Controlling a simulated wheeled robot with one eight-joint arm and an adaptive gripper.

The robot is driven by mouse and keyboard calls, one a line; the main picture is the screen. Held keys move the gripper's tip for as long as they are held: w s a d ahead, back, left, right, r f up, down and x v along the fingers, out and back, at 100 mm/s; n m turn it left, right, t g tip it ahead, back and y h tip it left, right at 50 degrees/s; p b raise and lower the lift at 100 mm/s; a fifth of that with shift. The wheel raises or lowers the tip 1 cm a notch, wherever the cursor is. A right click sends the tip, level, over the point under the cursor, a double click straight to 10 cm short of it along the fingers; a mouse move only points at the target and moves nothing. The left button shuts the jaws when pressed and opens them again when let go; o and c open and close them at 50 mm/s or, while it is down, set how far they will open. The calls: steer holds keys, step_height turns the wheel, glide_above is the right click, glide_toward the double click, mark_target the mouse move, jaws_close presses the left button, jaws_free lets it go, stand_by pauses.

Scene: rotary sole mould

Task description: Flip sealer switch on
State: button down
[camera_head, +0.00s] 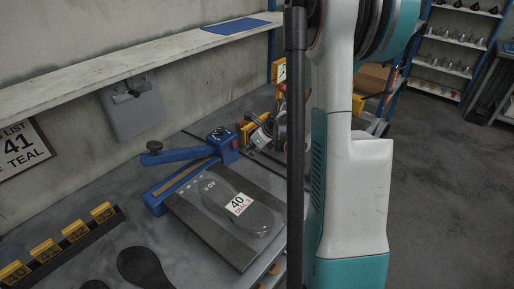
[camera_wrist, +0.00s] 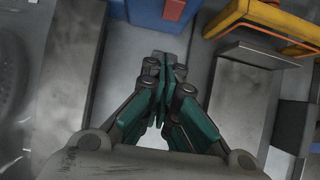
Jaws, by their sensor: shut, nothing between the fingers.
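The blue sealer (camera_head: 180,178) lies on the grey bench in the head view, its long blue lever (camera_head: 175,155) pointing left. Its housing (camera_head: 228,150) is at the right end, with a small red switch (camera_head: 221,131) on top. In the wrist view the housing (camera_wrist: 145,12) is at the top edge, with the red switch (camera_wrist: 174,9) partly cut off. My gripper (camera_wrist: 165,62) is shut and empty, its fingertips just short of the housing in that picture. In the head view it (camera_head: 254,142) is right of the housing. I cannot tell the switch's position.
A yellow frame (camera_wrist: 262,18) stands right of the housing in the wrist view. Yellow tags (camera_head: 75,231) line the bench's left. A shelf (camera_head: 120,68) runs above.

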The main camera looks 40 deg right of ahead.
mark_target(234, 144)
steer(key=shift+w+a+f+b, duration=0.1)
steer(key=shift+w+f+b, duration=0.15)
steer(key=shift+w, duration=0.5)
steer(key=shift+w+a+f+b, duration=0.15)
steer(key=shift+w+f, duration=0.15)
steer(key=shift+w, duration=0.45)
steer(key=shift+w+a+f+b, duration=0.1)
steer(key=shift+w+f+b, duration=0.15)
steer(key=shift+w, duration=0.5)
steer(key=shift+f, duration=0.15)
steer(key=shift+w+f, duration=0.3)
steer(key=shift+w, duration=0.05)
steer(key=shift+r, duration=0.2)
steer(key=shift+r, duration=0.7)
